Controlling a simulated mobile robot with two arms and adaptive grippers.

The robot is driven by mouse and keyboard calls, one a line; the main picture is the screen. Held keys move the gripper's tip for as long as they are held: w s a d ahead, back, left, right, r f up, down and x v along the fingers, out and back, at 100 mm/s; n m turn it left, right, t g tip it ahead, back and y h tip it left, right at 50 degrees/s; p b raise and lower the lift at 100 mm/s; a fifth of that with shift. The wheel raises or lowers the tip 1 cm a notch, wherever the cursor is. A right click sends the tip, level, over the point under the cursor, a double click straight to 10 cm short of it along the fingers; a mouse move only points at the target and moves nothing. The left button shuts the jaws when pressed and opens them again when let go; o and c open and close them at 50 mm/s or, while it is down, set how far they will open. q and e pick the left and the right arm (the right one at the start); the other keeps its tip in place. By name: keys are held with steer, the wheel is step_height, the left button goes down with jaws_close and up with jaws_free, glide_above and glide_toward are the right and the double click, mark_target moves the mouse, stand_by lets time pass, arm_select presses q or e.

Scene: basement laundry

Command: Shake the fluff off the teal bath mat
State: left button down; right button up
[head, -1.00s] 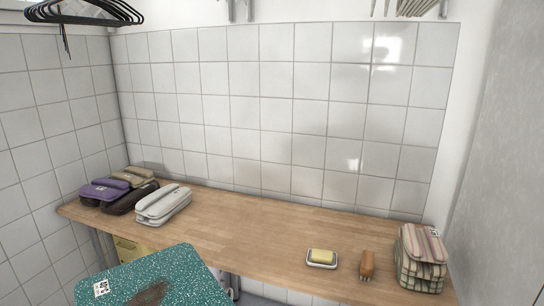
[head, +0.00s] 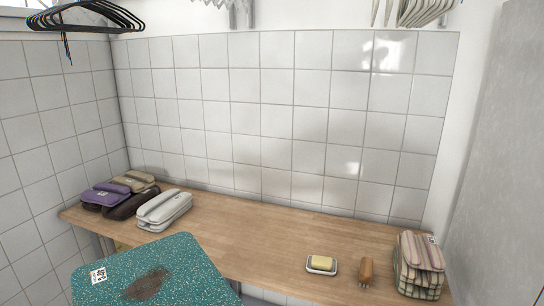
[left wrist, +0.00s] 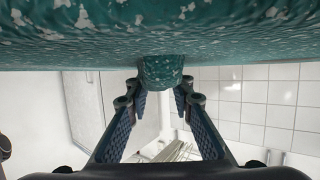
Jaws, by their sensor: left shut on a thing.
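The teal bath mat (head: 195,265) with white specks is at the bottom left of the head view, in front of the counter. A dark brownish-grey patch of fluff (head: 147,284) lies on its face, and a small white label is near its left corner. The mat's lower part is cut off by the frame. In the left wrist view the mat (left wrist: 80,45) spans the top. My left gripper (left wrist: 161,84) is shut on a bunched part of the mat between its two fingers. My right gripper is in no view.
The wooden counter (head: 270,237) holds several folded bundles at left, a soap dish (head: 321,271), a brown brush (head: 366,271) and a striped folded stack (head: 419,264). Dark hangers (head: 85,18) hang upper left. Tiled walls close the back and left.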

arm_select(q)
step_height(320, 180, down, 4)
steer(key=shift+d+f, duration=0.1)
step_height(320, 180, up, 6)
steer(key=shift+r, duration=0.15)
steer(key=shift+f, duration=3.2)
steer(key=shift+d+r, duration=0.1)
steer(key=shift+r, duration=0.05)
